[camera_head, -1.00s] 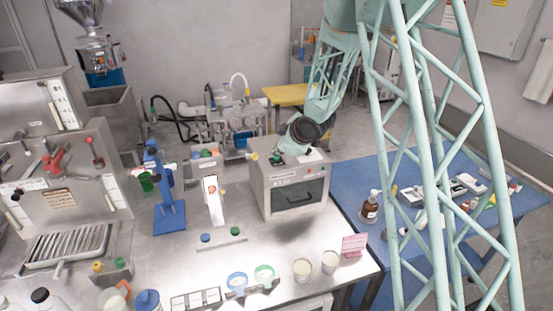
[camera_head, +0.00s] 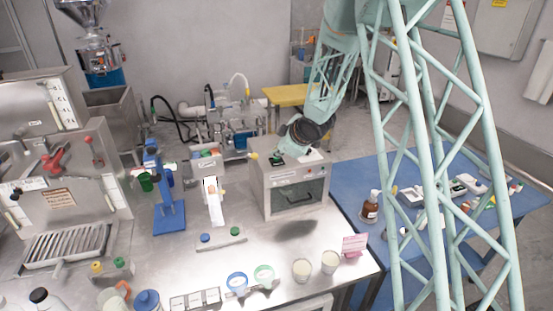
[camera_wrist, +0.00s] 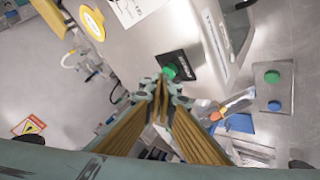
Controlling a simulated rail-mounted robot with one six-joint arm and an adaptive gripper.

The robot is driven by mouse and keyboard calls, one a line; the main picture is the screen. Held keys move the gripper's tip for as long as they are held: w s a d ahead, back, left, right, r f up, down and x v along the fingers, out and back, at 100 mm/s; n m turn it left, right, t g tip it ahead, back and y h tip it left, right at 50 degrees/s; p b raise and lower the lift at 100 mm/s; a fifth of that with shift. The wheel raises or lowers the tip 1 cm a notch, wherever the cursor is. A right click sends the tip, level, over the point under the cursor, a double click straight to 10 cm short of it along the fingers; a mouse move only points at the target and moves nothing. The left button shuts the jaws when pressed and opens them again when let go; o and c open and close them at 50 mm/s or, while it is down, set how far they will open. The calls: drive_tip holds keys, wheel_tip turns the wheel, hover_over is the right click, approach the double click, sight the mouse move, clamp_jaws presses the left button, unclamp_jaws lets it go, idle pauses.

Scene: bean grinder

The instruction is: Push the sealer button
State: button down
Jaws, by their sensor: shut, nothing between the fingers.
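A metal box-shaped machine (camera_head: 292,188) with a dark front window stands on the steel bench in the head view. On its top is a black plate (camera_wrist: 178,62) bearing a round green button (camera_wrist: 170,71), seen closely in the wrist view. My gripper (camera_wrist: 161,83) is shut and empty, its fingertips pointing at the green button and lying right beside it in the picture. I cannot tell whether they touch it. In the head view my gripper (camera_head: 281,149) is small above the machine's top, its tips hard to make out.
A separate small panel with a blue button (camera_head: 205,238) and a green button (camera_head: 235,231) lies on the bench front. A white lever-like piece (camera_head: 213,201) and a blue stand (camera_head: 167,205) are left of the machine.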

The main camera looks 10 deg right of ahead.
drive_tip(key=shift+f, duration=0.2)
drive_tip(key=shift+r, duration=0.2)
idle(0.3)
drive_tip(key=shift+r+p, duration=0.65)
drive_tip(key=shift+r, duration=0.1)
drive_tip(key=shift+r+p, duration=2.55)
drive_tip(key=shift+r, duration=0.45)
drive_tip(key=shift+r, duration=0.1)
